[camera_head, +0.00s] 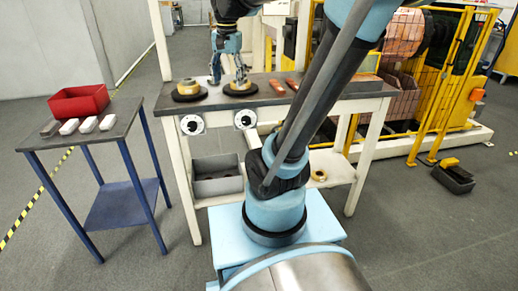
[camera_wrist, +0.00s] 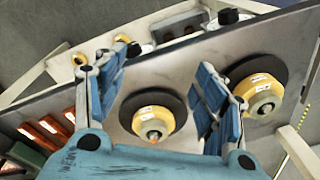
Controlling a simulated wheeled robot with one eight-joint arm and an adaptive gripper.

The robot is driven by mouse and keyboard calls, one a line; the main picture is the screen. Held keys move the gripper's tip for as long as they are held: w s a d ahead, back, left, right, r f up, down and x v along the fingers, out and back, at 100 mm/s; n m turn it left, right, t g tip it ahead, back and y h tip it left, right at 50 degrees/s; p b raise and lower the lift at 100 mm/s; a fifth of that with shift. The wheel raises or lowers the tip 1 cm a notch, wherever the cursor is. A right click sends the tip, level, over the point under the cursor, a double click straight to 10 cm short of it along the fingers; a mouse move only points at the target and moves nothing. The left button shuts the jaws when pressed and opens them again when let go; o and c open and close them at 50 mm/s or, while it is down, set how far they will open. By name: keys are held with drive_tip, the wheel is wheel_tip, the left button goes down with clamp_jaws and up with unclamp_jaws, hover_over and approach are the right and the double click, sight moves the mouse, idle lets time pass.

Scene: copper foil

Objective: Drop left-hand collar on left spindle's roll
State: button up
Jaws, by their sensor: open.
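Two dark discs on the workbench each carry a yellow roll: the left roll (camera_head: 188,88) and the right roll (camera_head: 240,87). The wrist view is turned about, so the left roll (camera_wrist: 258,92) lies at its right and the right roll (camera_wrist: 153,117), with an orange centre tip, shows between my fingers. My gripper (camera_head: 228,80) hangs over the bench near the right roll. Its blue fingers are spread and empty in the wrist view (camera_wrist: 160,92). A gold ring (camera_head: 318,175), perhaps a collar, lies on the lower shelf; two rings (camera_wrist: 80,59) (camera_wrist: 121,38) show in the wrist view.
Copper-coloured strips (camera_head: 292,83) lie on the bench right of the rolls. A grey bin (camera_head: 217,186) stands on the lower shelf. A blue side table (camera_head: 124,117) at left holds a red bin (camera_head: 79,101) and several pale blocks. Yellow fencing (camera_head: 444,80) stands at right.

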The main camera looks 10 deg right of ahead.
drive_tip(key=s+d+f+n, duration=0.3)
drive_tip(key=s+f, duration=0.5)
drive_tip(key=f, duration=0.2)
drive_tip(key=s+d+f+n+t, duration=0.1)
drive_tip(key=s+d+f+n, duration=0.3)
drive_tip(key=s+f, duration=0.4)
wheel_tip(320, 180, down, 2)
drive_tip(key=shift+s+f, duration=0.15)
drive_tip(key=shift+w+f, duration=0.2)
drive_tip(key=shift+w, duration=0.25)
